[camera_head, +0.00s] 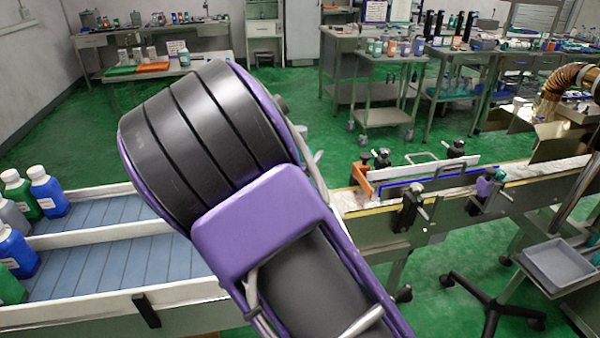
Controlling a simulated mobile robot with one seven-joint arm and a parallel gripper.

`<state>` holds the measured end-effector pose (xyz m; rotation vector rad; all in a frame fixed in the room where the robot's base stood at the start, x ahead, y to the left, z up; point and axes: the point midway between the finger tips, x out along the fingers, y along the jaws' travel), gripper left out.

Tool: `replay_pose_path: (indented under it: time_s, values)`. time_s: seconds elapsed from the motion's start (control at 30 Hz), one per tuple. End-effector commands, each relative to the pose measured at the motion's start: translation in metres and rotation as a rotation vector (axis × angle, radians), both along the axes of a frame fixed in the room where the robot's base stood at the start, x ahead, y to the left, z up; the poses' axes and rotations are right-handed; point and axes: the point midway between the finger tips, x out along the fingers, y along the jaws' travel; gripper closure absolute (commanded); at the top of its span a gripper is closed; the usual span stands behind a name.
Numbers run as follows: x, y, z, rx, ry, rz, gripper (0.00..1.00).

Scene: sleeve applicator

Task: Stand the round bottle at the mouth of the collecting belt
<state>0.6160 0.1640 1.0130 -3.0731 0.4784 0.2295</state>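My own purple and black arm fills the middle of the view and hides much behind it. My gripper is out of sight, so what it holds cannot be seen. Several white-capped bottles stand upright at the left edge, among them a blue bottle (48,190) and a green bottle (21,193). I cannot tell whether the round bottle is among them. A narrow conveyor (372,221) with a pale top and side rails runs to the right from behind my arm. It may be the collecting belt, but its left end is hidden.
A wide blue slatted surface (115,265) with white rails lies left of my arm. Black clamps and an orange bracket (362,179) stand along the narrow conveyor. A grey tray (560,262) is at the lower right. Trolleys and benches stand behind, with open green floor between.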

Motion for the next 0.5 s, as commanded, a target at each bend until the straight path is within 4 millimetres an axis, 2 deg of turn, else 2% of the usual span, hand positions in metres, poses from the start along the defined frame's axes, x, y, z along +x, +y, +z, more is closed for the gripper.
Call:
replay_pose_path:
  time_s: [0.3,0.5]
  values:
    - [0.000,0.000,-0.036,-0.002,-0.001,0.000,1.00]
    - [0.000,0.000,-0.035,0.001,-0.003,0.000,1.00]
